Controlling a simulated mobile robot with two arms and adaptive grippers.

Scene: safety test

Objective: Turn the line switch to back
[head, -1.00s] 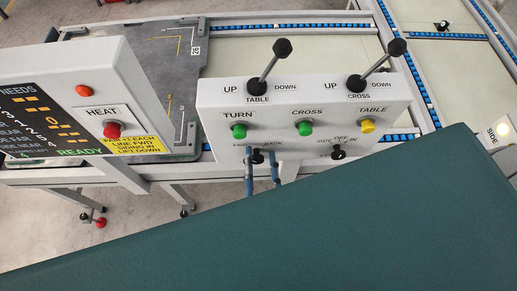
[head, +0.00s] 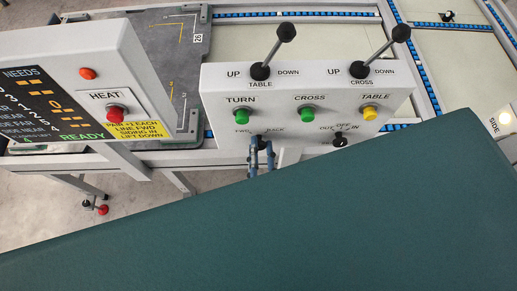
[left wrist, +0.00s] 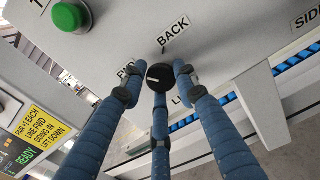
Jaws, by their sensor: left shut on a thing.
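The line switch is a small black knob (left wrist: 160,76) with a white mark, low on the pale control panel (head: 215,95). The labels FWD and BACK stand above it, FWD on the left and BACK on the right. The white mark lies on the knob's left side in the left wrist view. My left gripper (head: 262,142), with blue fingers, is shut on the knob from below; its fingers also surround it in the left wrist view (left wrist: 160,80). My right gripper is not in view.
Above the switch is a green TURN button (head: 241,116). A green CROSS button (head: 307,114), a yellow TABLE button (head: 370,113) and another black knob (head: 340,141) are to the right. Two levers rise from the panel top. A display box (head: 75,85) stands left.

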